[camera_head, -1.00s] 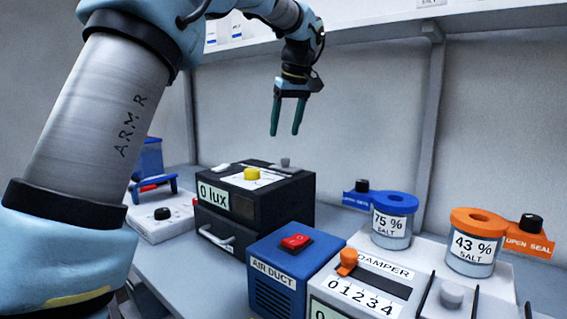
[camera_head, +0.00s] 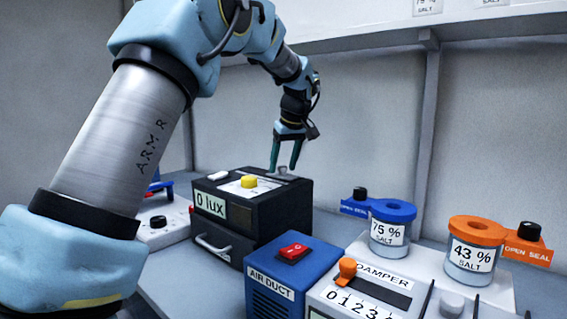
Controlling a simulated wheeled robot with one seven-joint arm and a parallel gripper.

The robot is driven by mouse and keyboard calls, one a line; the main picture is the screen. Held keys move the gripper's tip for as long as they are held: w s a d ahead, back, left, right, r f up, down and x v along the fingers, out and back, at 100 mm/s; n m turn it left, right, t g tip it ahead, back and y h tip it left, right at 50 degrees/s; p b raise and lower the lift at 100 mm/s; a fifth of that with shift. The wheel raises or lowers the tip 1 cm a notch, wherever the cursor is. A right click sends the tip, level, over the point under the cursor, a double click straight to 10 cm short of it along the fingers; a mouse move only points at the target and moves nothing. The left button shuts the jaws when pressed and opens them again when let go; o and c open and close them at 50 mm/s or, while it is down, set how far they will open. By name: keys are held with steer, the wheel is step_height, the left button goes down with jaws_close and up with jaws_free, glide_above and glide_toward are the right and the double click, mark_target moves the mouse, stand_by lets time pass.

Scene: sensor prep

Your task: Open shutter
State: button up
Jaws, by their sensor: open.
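A black box with a "0 lux" label (camera_head: 285,212) stands on the bench left of centre. Its top carries a white panel with a yellow knob (camera_head: 249,181), a white piece (camera_head: 217,176) at the left and a grey knob (camera_head: 283,170) at the back right. No part is marked as the shutter. My gripper (camera_head: 283,170) is open and points down, its two dark green fingers at the grey knob. The fingertips seem to be on either side of the knob; I cannot tell whether they touch it.
A blue air duct box (camera_head: 270,300) with a red switch (camera_head: 293,253) stands in front. To the right are a damper unit (camera_head: 385,268), a blue-lidded jar (camera_head: 391,232) and an orange-lidded jar (camera_head: 472,262). A drawer handle (camera_head: 213,248) sticks out from the box's lower front.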

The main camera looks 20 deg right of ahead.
jaws_close()
stand_by(0.6)
stand_by(0.9)
